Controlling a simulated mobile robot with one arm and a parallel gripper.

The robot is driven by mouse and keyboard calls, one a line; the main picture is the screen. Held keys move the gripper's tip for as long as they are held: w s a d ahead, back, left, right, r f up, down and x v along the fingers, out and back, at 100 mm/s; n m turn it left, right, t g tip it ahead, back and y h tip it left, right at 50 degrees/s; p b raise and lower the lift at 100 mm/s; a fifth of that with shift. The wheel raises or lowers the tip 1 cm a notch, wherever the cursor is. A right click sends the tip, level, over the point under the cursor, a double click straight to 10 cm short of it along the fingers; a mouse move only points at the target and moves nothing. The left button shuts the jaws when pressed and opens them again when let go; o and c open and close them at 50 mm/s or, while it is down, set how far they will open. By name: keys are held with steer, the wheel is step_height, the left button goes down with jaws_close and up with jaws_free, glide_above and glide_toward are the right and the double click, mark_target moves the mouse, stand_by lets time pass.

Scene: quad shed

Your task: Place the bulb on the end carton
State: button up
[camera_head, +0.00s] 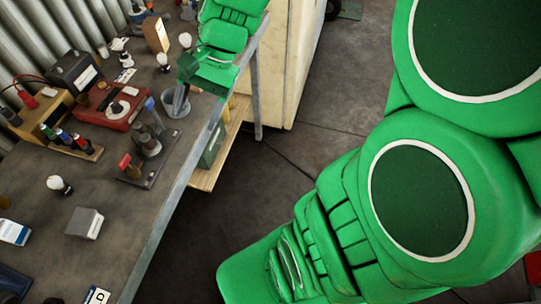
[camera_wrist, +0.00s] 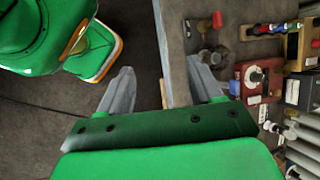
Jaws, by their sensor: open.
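I cannot tell which is the task's bulb. A small grey-white carton (camera_head: 85,222) sits near the bench front; a brown carton (camera_head: 156,34) stands at the back. Which is the end carton is unclear.
The grey workbench (camera_head: 120,200) holds a red device (camera_head: 112,104), a black-and-yellow box (camera_head: 45,115) and a dark clamp stand (camera_head: 148,140). A wooden lower shelf (camera_head: 222,155) juts out under it. A cream cabinet (camera_head: 285,60) stands behind. Open floor lies right of the bench.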

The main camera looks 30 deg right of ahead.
steer(key=s+d+f+n+h, duration=0.1)
steer(key=s+d+n+h, duration=0.2)
steer(key=s, duration=0.5)
steer(key=s+d+n+h, duration=0.3)
steer(key=s+d+n, duration=0.1)
steer(key=s, duration=0.3)
steer(key=shift+s+d+f+n+g, duration=0.3)
steer(key=shift+s+f+n, duration=0.1)
steer(key=shift+n, duration=0.1)
